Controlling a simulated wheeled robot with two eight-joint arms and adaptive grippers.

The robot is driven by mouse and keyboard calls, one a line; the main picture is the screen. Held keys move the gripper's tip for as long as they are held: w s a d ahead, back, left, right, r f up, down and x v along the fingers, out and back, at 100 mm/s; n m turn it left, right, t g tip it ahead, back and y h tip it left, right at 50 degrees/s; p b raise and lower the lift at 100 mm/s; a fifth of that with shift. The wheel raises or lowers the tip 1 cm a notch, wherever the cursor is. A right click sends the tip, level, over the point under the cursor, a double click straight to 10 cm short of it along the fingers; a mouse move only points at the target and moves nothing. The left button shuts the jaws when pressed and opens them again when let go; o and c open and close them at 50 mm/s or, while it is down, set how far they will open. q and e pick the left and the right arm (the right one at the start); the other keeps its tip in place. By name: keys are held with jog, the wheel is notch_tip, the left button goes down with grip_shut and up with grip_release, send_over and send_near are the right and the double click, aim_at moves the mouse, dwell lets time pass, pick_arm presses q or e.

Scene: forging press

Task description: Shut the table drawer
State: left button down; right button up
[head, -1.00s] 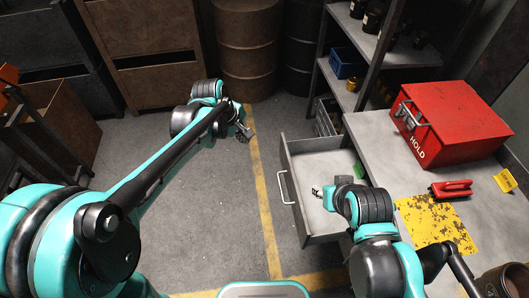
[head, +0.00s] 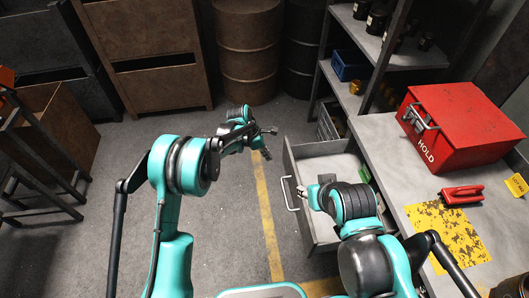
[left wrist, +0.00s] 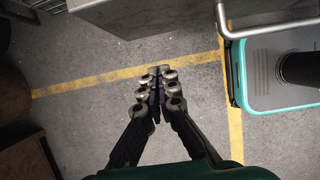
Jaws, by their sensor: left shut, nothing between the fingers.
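The grey table drawer (head: 303,160) is pulled out to the left from under the table (head: 395,178). Its pale bar handle (head: 288,192) is on the front face. My left gripper (head: 267,142) is left of the drawer, above the floor, apart from the handle. In the left wrist view (left wrist: 160,76) its fingers are together and empty, with the drawer (left wrist: 140,14) and handle (left wrist: 268,18) beyond them. My right gripper (head: 302,190) is over the open drawer, close behind its front; its fingers are too small to read. My right arm hides part of the drawer.
A green object (head: 364,174) lies in the drawer. A red box (head: 461,125), a red padlock-like item (head: 462,194) and a worn yellow plate (head: 447,235) are on the table. A shelf (head: 362,40) stands behind. The floor left of the drawer is clear.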

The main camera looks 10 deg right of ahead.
pick_arm(q)
jog(key=b+x, duration=0.1)
jog(key=x, duration=0.3)
jog(key=b, duration=0.1)
send_over(285, 165)
jog(key=a, duration=0.2)
jog(key=shift+s+a+f, duration=0.1)
jog(key=shift+s+a, duration=0.05)
jog(key=shift+s, duration=0.15)
pick_arm(e)
notch_tip(285, 165, down, 3)
jog(key=shift+r, duration=0.1)
